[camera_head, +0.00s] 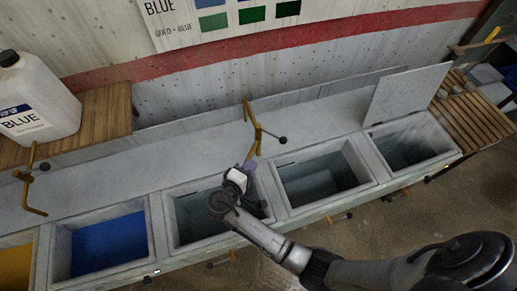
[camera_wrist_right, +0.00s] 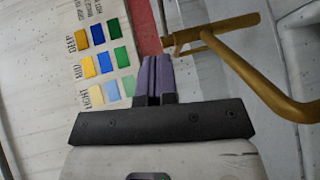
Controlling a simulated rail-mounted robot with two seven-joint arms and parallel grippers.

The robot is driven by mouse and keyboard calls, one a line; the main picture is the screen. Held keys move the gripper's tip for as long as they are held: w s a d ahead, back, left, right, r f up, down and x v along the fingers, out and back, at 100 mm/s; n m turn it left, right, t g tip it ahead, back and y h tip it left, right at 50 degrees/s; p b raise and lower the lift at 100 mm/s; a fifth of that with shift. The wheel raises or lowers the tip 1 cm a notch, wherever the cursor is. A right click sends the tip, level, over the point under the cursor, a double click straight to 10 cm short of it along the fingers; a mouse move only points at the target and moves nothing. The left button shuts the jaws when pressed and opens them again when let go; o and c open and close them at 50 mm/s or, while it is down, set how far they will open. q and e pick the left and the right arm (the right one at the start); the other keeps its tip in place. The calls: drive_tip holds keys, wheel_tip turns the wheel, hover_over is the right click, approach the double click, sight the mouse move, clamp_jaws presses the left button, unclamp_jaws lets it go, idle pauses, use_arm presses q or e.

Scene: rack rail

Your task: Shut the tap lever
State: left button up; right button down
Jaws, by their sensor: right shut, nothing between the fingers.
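A brass tap (camera_head: 252,125) stands on the back ledge of the trough, behind the middle basins. Its lever with a dark round knob (camera_head: 282,140) sticks out to the right. My right gripper (camera_head: 249,166) is just in front of and below this tap, its purple fingers shut and empty. In the right wrist view the shut fingers (camera_wrist_right: 154,78) are left of the brass pipe (camera_wrist_right: 265,85), apparently apart from it; the knob is not identifiable there. A second brass tap (camera_head: 33,180) with a dark knob is at the far left. My left gripper is not in view.
Basins line the trough; one has a blue bottom (camera_head: 108,243). A white jug labelled BLUE (camera_head: 35,95) stands on a wooden board at left. A raised lid (camera_head: 408,93) and slatted wooden shelf (camera_head: 475,118) are at right. A colour chart (camera_wrist_right: 104,62) hangs on the wall.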

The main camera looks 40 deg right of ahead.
sight(274, 136)
drive_tip(key=p+x, duration=0.1)
drive_tip(key=x, duration=1.1)
drive_tip(key=shift+p, duration=0.4)
drive_tip(key=shift+x, duration=0.8)
drive_tip(key=shift+d, duration=0.15)
